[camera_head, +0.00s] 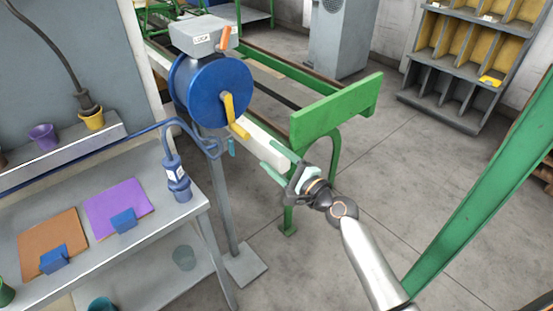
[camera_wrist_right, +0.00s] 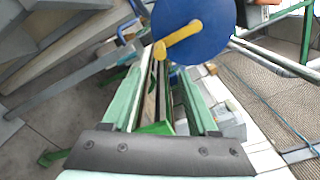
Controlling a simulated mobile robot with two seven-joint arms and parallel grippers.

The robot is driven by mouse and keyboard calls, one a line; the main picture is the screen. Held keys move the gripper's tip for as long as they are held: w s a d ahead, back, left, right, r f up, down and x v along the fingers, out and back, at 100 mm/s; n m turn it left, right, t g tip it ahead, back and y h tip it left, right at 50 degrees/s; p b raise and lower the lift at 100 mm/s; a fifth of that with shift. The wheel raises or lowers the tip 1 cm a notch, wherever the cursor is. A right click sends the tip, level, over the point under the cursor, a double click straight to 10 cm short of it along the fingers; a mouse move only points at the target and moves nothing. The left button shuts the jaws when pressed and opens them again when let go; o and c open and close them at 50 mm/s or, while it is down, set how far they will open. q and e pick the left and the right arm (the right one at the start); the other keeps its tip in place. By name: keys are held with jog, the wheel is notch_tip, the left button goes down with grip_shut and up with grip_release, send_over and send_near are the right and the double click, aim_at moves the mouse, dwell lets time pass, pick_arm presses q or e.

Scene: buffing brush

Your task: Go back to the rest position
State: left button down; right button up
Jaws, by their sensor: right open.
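My right gripper (camera_head: 268,154) is in the middle of the head view, its pale green fingers pointing up and left. It is open, and nothing shows between its fingers. It is beside the green-framed bench (camera_head: 325,115) and to the lower right of a blue reel (camera_head: 212,92) with a yellow crank handle (camera_head: 234,115). In the right wrist view, the two fingers (camera_wrist_right: 160,92) are spread apart, with the blue reel (camera_wrist_right: 192,28) beyond them. My left gripper is not in view.
A grey workbench (camera_head: 150,236) at the left holds an orange mat (camera_head: 38,232), a purple mat (camera_head: 120,203) and a blue tool (camera_head: 177,178). A grey shelf rack (camera_head: 455,88) stands at the back right. A green post (camera_head: 485,190) crosses the right side.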

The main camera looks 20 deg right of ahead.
jog(key=shift+s+d, duration=0.2)
jog(key=shift+s, duration=0.35)
jog(key=s+a+f+n+g+h, duration=0.1)
jog(key=s+f+n+g+h, duration=0.1)
jog(key=s+f+n, duration=0.9)
jog(key=s+a+f+n+g+h, duration=0.1)
jog(key=s+f+n+g, duration=0.4)
jog(key=s+f+n, duration=0.6)
jog(key=s+a+f, duration=0.1)
jog(key=s+f, duration=0.1)
jog(key=s, duration=0.3)
jog(key=shift+f+g+h, duration=0.3)
jog(key=shift+f+h, duration=0.05)
jog(key=shift+h, duration=0.05)
